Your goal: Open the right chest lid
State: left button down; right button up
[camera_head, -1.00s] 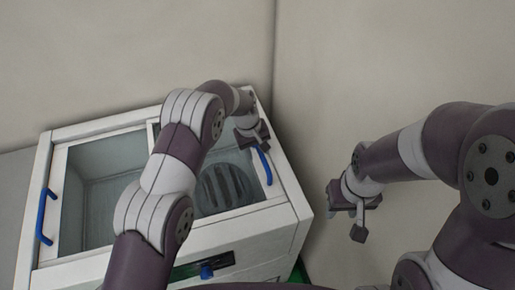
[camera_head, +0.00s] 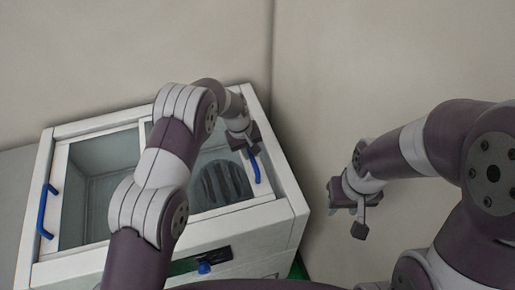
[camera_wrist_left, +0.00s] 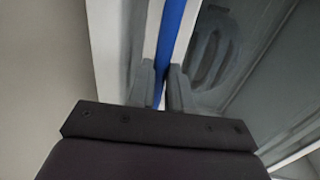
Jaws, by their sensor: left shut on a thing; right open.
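The white chest (camera_head: 287,222) has two glass-topped lids. The right lid (camera_head: 228,203) has a blue handle (camera_head: 255,167) along its right side. My left gripper (camera_head: 246,146) reaches over the chest and is shut on this handle, which also shows between its fingers in the left wrist view (camera_wrist_left: 173,35). The gripper covers the handle's far end. The left lid (camera_head: 100,160) has its own blue handle (camera_head: 44,211) at the far left. My right gripper (camera_head: 347,212) is open and empty, to the right of the chest and apart from it.
A dark round slotted shape (camera_head: 222,182) shows through the right glass. A blue knob (camera_head: 204,267) is on the chest's front. Pale walls (camera_head: 380,60) stand close behind and to the right. Something green (camera_head: 298,268) lies by the chest's front right corner.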

pick_arm(q)
jog(key=s+a+b, duration=0.1)
jog(key=s+a, duration=0.1)
jog(key=a, duration=0.5)
jog(key=s+a, duration=0.3)
jog(key=a, duration=0.4)
jog(key=s+a+b, duration=0.1)
jog(key=s+a, duration=0.1)
jog(key=a, duration=0.6)
jog(key=shift+s+b, duration=0.3)
jog(key=shift+s, duration=0.05)
jog(key=shift+f, duration=0.1)
jog(key=c, duration=1.1)
grip_release()
jog(key=shift+o, duration=0.2)
jog(key=shift+s+r, duration=0.15)
jog(key=shift+r, duration=0.05)
jog(key=shift+a+r, duration=0.1)
jog(key=shift+r, duration=0.05)
notch_tip(320, 180, up, 12)
jog(key=a+b, duration=0.1)
jog(key=a, duration=0.1)
jog(key=shift+s, duration=0.35)
jog(key=shift+a, duration=0.1)
